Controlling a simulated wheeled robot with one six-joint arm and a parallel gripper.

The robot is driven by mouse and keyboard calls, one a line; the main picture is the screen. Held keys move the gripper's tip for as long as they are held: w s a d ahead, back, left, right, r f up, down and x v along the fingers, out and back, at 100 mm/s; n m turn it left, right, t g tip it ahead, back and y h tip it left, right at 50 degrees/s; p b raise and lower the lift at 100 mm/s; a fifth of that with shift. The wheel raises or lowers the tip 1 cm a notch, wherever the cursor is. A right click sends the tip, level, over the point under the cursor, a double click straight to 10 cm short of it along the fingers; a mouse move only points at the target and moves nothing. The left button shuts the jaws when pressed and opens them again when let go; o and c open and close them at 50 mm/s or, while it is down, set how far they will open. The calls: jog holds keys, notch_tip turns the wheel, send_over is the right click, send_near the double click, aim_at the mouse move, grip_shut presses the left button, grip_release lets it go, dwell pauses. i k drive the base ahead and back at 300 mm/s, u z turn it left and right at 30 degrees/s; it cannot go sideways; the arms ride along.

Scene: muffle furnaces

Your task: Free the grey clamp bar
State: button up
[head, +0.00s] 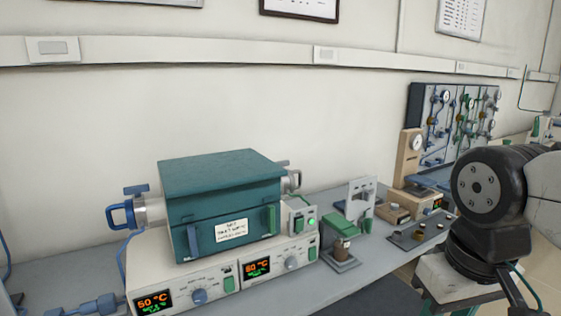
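I cannot make out for certain which part is the grey clamp bar. A small fixture on the bench has a grey upright plate (365,197), a green block (345,224) and a brown cylinder (342,246) under the block on a dark base. A teal box furnace (222,205) stands left of it, with a silver tube end (150,212) and a blue handle (121,215) at its left. My gripper is not in view; only dark joints of my arm show at the right edge.
White control units (222,278) with lit displays carry the furnace. A dark tray (418,236) with small parts, a beige gauge stand (411,158) and a valve panel (460,125) are farther right. Blue fittings (95,306) lie at lower left.

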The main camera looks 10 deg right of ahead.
aim_at(286, 162)
jog(key=u, duration=0.35)
jog(key=i, duration=1.05)
jog(key=z, duration=0.3)
